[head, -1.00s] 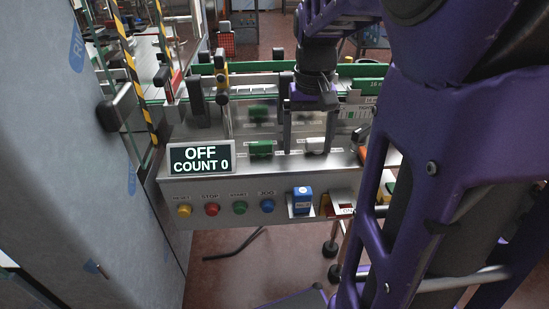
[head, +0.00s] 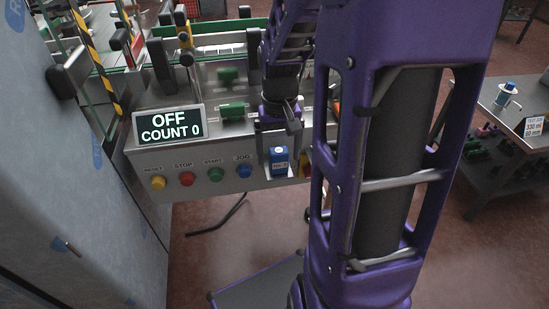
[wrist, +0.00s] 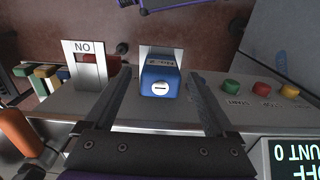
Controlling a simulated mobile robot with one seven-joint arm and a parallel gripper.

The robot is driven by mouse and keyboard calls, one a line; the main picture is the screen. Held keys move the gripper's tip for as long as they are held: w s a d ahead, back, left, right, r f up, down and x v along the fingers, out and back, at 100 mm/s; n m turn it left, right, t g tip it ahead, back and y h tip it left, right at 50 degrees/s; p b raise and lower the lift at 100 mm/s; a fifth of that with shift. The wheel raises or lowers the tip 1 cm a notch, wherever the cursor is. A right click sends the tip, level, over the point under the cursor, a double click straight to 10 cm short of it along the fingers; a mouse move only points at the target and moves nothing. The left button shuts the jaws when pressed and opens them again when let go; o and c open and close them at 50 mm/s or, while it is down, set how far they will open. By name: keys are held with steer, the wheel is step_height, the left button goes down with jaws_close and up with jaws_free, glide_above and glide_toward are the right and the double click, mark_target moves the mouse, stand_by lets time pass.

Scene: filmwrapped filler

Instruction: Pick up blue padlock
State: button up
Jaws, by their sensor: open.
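The blue padlock (head: 279,160) sits on the front of the machine's control panel, right of the blue JOG button. In the wrist view the padlock (wrist: 160,82) shows its blue body and a round pale keyhole face, against a light plate. My gripper (head: 280,130) is just above the padlock in the head view. In the wrist view my gripper (wrist: 163,85) is open, one finger on each side of the padlock with a gap to each. It holds nothing. Whether the fingertips reach past the padlock's body is hard to tell.
A display (head: 169,125) reading OFF, COUNT 0 stands left on the panel, above yellow, red, green and blue buttons (head: 216,174). A plate marked NO (wrist: 84,60) stands beside the padlock. An orange object (wrist: 18,130) is at the wrist view's left edge.

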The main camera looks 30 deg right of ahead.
mark_target(279, 162)
steer(key=shift+f, duration=1.5)
jaws_close()
